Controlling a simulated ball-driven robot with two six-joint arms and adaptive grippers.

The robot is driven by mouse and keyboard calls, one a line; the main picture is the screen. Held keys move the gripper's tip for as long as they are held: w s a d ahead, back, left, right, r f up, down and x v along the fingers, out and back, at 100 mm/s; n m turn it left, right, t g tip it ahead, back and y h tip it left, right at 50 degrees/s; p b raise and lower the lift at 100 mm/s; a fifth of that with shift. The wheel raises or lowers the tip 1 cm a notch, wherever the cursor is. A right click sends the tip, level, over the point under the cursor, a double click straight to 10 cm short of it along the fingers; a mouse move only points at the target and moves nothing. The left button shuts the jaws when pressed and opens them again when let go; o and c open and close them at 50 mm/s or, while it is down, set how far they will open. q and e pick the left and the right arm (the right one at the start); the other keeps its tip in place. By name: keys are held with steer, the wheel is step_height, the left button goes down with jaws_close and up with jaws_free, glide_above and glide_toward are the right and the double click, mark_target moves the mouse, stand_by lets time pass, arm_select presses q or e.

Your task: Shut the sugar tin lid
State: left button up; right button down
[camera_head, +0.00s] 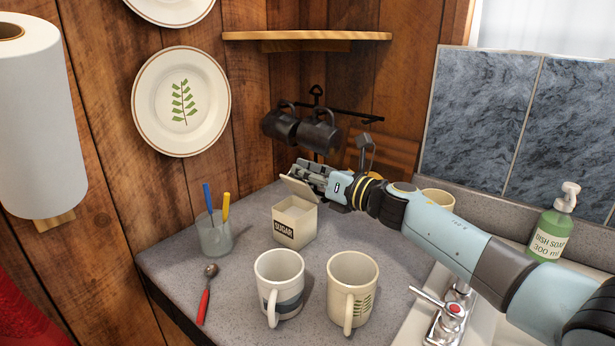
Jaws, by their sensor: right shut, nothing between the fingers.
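The sugar tin (295,223) is a cream square box with a dark SUGAR label, standing on the grey counter. Its lid (300,188) is raised, tilted up above the open top. My right gripper (303,172) is shut and empty, just behind and above the lid. I cannot tell whether its fingers touch the lid. My left gripper is not in view.
Two mugs, one striped (279,283) and one with a leaf print (353,287), stand in front of the tin. A glass with pens (215,236) and a red-handled spoon (206,294) are at left. Dark mugs (318,137) hang behind. A soap bottle (551,232) stands right.

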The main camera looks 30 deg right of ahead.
steer(key=shift+s+a+f+n, duration=0.2)
steer(key=shift+f+n, duration=0.1)
steer(key=shift+f, duration=0.15)
steer(key=c, duration=1.5)
jaws_free()
steer(key=shift+w+d+r, duration=0.1)
steer(key=shift+r, duration=0.2)
steer(key=v, duration=1.2)
